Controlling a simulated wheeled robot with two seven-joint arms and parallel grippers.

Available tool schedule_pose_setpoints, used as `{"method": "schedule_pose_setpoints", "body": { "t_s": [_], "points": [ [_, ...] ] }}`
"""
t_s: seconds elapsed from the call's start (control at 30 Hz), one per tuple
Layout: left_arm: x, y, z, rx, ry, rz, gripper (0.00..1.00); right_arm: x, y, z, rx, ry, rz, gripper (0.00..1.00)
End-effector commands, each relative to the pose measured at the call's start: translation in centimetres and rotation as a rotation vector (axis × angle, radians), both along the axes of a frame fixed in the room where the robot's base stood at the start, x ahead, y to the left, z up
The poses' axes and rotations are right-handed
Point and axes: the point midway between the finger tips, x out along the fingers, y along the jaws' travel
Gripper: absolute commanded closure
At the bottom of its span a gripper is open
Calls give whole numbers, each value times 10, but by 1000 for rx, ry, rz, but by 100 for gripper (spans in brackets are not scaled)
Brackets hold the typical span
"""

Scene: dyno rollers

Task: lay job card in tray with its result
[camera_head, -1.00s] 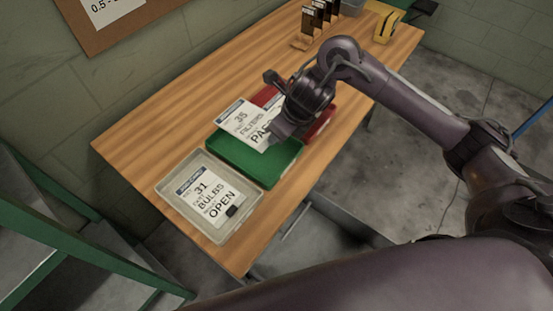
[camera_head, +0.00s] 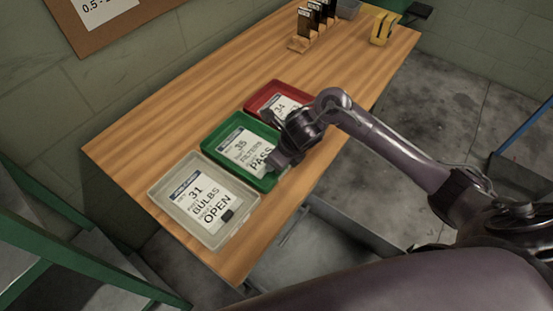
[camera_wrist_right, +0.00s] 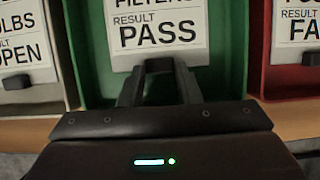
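The white job card reading 35, FILTERS, PASS (camera_head: 241,147) lies inside the green tray (camera_head: 212,147), face up. It also shows in the wrist view (camera_wrist_right: 160,28), with its dark tab (camera_wrist_right: 159,65) at the near edge. My right gripper (camera_head: 275,160) is low over the near right part of the green tray. Its fingers (camera_wrist_right: 159,75) stand on either side of the tab and seem to touch it, closed on it. My left gripper is not in view.
A grey tray (camera_head: 160,202) with a card reading 31, BULBS, OPEN (camera_head: 200,198) stands left of the green tray. A red tray (camera_head: 262,98) with card 34 (camera_head: 280,104) stands on its other side. A card rack (camera_head: 302,42) and yellow object (camera_head: 382,28) are farther back.

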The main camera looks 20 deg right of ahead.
Motion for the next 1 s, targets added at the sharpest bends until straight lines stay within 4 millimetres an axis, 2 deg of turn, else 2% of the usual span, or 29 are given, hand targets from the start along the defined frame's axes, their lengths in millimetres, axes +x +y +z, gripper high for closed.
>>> {"method": "schedule_pose_setpoints", "body": {
  "t_s": [0.03, 0.13, 0.4, 0.53, 0.8, 1.0],
  "points": [
    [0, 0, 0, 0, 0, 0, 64, 0, 0, 0, -1, 1, 0, 63],
    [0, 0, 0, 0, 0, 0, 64, 0, 0, 0, -1, 1, 0, 50],
    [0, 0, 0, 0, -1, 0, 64, 0, 0, 1, 0, 0, 0, 50],
    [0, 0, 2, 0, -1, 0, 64, -2, -2, 10, 0, -2, 1, 50],
    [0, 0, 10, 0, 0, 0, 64, -19, -14, 60, -2, -5, 1, 50],
    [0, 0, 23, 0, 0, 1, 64, -31, -22, 96, -4, -5, 1, 50]
  ]
}}
